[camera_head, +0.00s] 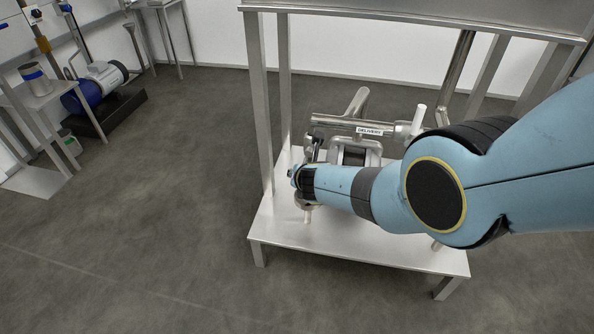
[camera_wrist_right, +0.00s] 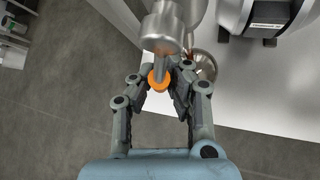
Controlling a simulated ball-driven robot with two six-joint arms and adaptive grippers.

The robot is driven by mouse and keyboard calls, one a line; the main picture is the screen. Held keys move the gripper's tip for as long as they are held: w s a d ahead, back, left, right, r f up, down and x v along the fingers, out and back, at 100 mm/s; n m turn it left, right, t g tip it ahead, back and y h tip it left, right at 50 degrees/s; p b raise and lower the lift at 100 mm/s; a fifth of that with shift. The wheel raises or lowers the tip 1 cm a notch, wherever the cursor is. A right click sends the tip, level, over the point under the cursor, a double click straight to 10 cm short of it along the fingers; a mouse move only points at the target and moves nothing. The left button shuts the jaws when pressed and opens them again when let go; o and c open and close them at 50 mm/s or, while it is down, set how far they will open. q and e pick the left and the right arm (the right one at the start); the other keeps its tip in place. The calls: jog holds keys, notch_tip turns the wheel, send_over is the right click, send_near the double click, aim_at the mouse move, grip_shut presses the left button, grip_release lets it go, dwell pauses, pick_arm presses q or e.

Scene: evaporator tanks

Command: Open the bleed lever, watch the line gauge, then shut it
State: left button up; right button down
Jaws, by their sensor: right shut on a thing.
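My right gripper (camera_head: 305,182) is at the left end of the pipework on the lower metal shelf. In the right wrist view my right gripper (camera_wrist_right: 158,88) has its fingers closed in on both sides of an orange-ended bleed lever (camera_wrist_right: 158,77). The lever stands below a round metal fitting (camera_wrist_right: 160,28); the fingers hide part of it, and its angle is hard to read. The delivery pipe (camera_head: 340,122) with its "DELIVERY" label runs behind my arm. No line gauge face can be made out in either view. My left gripper is not in view.
A metal frame stand surrounds the pipework, with an upright post (camera_head: 262,100) close to my right gripper and a lower shelf (camera_head: 340,248) beneath. A white handle (camera_head: 419,117) rises from the pipe's right end. A blue motor pump (camera_head: 95,85) sits far left. The floor between is clear.

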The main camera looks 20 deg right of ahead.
jog(key=shift+s+d+f, duration=0.1)
dwell(0.3)
jog(key=c, duration=1.3)
grip_release()
jog(key=shift+o, duration=0.2)
